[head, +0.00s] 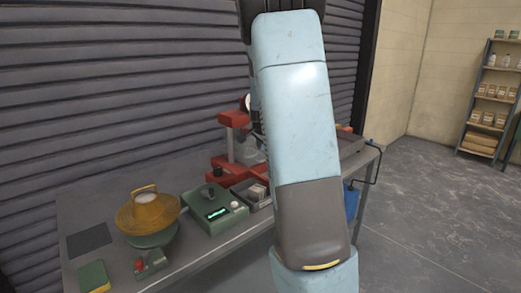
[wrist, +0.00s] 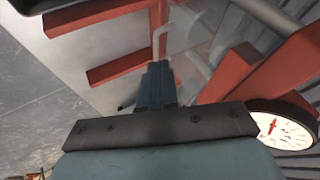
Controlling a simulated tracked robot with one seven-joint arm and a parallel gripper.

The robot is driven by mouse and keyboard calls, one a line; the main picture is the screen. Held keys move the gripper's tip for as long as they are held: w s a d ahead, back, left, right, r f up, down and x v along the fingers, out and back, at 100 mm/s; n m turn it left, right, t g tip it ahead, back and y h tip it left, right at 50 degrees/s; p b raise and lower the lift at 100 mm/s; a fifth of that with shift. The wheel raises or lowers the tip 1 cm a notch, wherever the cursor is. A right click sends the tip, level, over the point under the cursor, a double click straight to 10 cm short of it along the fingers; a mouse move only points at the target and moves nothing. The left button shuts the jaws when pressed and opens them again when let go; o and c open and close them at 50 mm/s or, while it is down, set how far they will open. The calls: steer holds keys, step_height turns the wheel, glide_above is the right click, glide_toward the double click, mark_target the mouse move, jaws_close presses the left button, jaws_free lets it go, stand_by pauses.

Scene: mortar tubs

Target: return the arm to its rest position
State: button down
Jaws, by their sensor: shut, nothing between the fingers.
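My arm (head: 298,120) rises large through the middle of the head view and hides part of the bench behind it. My gripper does not show in the head view. In the wrist view my gripper (wrist: 159,68) has its narrow blue-grey fingers together, shut with nothing seen between them. It is close to a red-framed machine (wrist: 240,80), with red bars around it and a pale bent rod beyond the fingertips. Contact cannot be told. A round white dial with a red needle (wrist: 283,130) is at the right.
A bench (head: 75,210) carries a yellow bowl-like vessel (head: 147,212) on a green base, a green box with a display (head: 213,210), and a red machine (head: 236,140) partly behind my arm. A shelf (head: 490,95) stands far right. The floor (head: 430,220) at right is clear.

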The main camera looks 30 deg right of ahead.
steer(key=shift+s+a+r, duration=0.15)
steer(key=shift+s+r, duration=0.25)
steer(key=shift+r, duration=0.15)
steer(key=s+a+r+n+y, duration=0.2)
steer(key=s+a+r+n, duration=0.25)
steer(key=s+a, duration=0.35)
steer(key=s+a+r+n+y, duration=0.1)
steer(key=s+a+r+n, duration=0.2)
steer(key=s+a+r, duration=0.5)
steer(key=s+a+f+n, duration=0.1)
steer(key=s+a+n, duration=0.2)
steer(key=s, duration=0.7)
steer(key=s+a+n+g, duration=0.1)
steer(key=s+a+n, duration=0.3)
steer(key=s, duration=0.6)
steer(key=shift+a+f, duration=0.35)
steer(key=shift+a, duration=0.2)
steer(key=shift+s, duration=0.1)
